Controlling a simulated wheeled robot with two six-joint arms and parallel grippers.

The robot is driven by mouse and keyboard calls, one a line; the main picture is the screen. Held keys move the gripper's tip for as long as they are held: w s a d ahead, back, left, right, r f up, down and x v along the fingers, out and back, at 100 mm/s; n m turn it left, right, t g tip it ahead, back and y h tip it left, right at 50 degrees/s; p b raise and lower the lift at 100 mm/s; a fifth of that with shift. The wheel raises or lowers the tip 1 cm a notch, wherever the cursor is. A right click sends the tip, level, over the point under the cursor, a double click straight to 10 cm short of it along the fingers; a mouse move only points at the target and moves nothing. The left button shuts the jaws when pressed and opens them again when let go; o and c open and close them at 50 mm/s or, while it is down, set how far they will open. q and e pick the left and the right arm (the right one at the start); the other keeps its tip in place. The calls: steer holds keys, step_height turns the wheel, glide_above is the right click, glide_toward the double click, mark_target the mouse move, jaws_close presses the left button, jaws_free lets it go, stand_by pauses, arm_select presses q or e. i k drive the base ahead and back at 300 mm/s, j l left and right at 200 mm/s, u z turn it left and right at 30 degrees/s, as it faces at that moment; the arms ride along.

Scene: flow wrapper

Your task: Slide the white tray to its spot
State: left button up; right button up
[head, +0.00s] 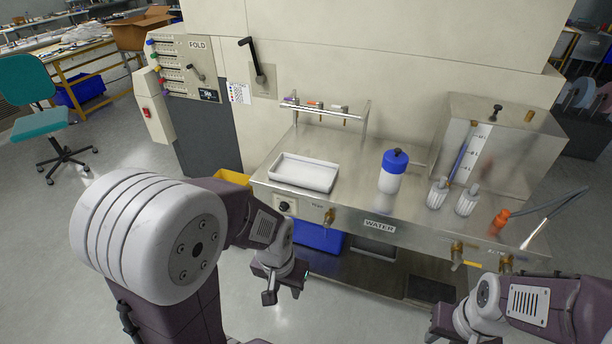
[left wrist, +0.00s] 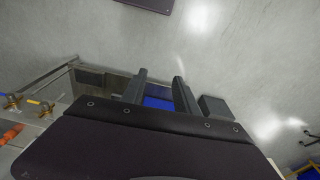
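The white tray (head: 304,172) is a shallow rectangular tray lying at the left end of the steel counter (head: 340,199) in the head view. My left gripper (head: 283,291) is in front of and below the counter's left part, apart from the tray. In the left wrist view the left gripper (left wrist: 158,88) shows two dark fingers spread apart with nothing between them. My right arm is at the lower right of the head view, and its gripper fingers are not visible there. The tray does not show in the left wrist view.
A blue-capped white bottle (head: 393,171) stands right of the tray, with two small clear bottles (head: 437,193) farther right. A rail (head: 322,108) stands behind the tray. Valves line the counter's front edge. A blue bin (head: 318,237) sits below. Counter space between tray and bottle is clear.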

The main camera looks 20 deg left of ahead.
mark_target(305, 172)
steer(key=i+u, duration=0.35)
steer(key=i, duration=0.4)
steer(key=i+l+u, duration=0.1)
steer(key=i+u, duration=0.2)
steer(key=i, duration=0.5)
